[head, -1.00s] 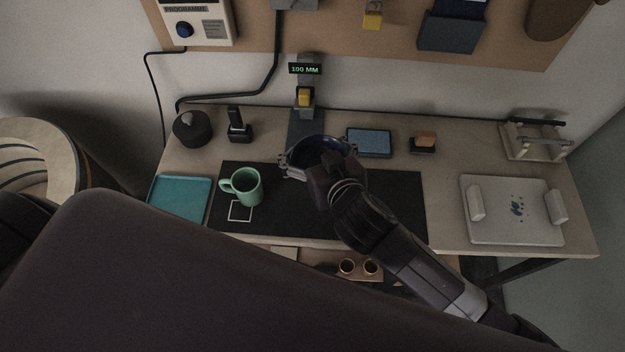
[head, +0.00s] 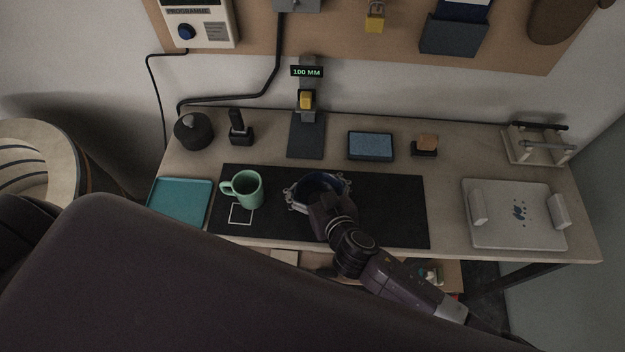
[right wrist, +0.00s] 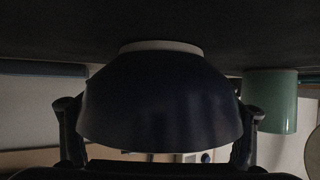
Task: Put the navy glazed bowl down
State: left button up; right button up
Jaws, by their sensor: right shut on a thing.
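The navy glazed bowl (head: 316,183) is upright over the middle of the black mat (head: 395,215). In the right wrist view the bowl (right wrist: 158,100) fills the middle, its pale foot toward the dark mat surface at the top; I cannot tell whether it touches. My right gripper (head: 320,196) is shut on the bowl, with a finger on each side; the gripper also shows in the right wrist view (right wrist: 158,128). The gripper hides the bowl's near side. My left gripper is not in view.
A green mug (head: 246,190) stands just left of the bowl, beside a white square outline (head: 240,214). A teal tray (head: 180,203) lies farther left. The mat's right part is clear.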

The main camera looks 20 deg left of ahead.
jog(key=shift+f, duration=0.1)
jog(key=o, duration=1.5)
jog(key=v, duration=1.1)
jog(key=shift+d+b, duration=0.1)
jog(key=shift+b, duration=0.25)
jog(key=shift+s+d+r, duration=0.3)
jog(key=shift+r, duration=0.1)
